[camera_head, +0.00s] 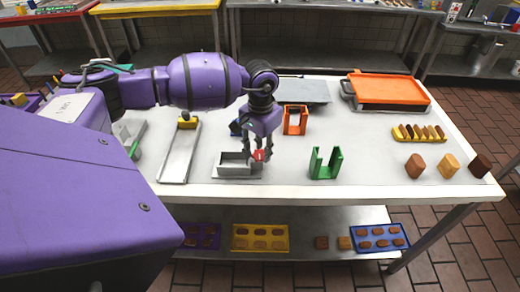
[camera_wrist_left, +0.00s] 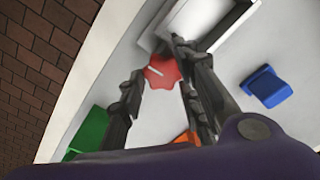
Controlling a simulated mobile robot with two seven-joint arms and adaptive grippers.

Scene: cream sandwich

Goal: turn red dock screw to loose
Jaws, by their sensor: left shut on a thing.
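The red dock screw (camera_head: 258,155) is a small red lobed knob at the right end of a grey open-topped dock (camera_head: 228,172) on the white table. In the left wrist view the screw (camera_wrist_left: 162,71) shows a pale slot or mark on its top. The dock (camera_wrist_left: 150,30) shows beside it as a white-grey box. My left gripper (camera_head: 262,150) points down over the screw, its fingers shut around the knob. In the left wrist view the left gripper's fingers (camera_wrist_left: 158,82) stand on either side of the screw. My right gripper is not in view.
A green U-shaped holder (camera_head: 326,163) stands right of the dock, an orange one (camera_head: 295,120) behind. A grey ramp (camera_head: 180,150) lies to the left. A blue piece (camera_wrist_left: 264,86) sits near the gripper. Brown and tan pieces (camera_head: 448,165) stand at the right. An orange tray (camera_head: 390,90) lies behind.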

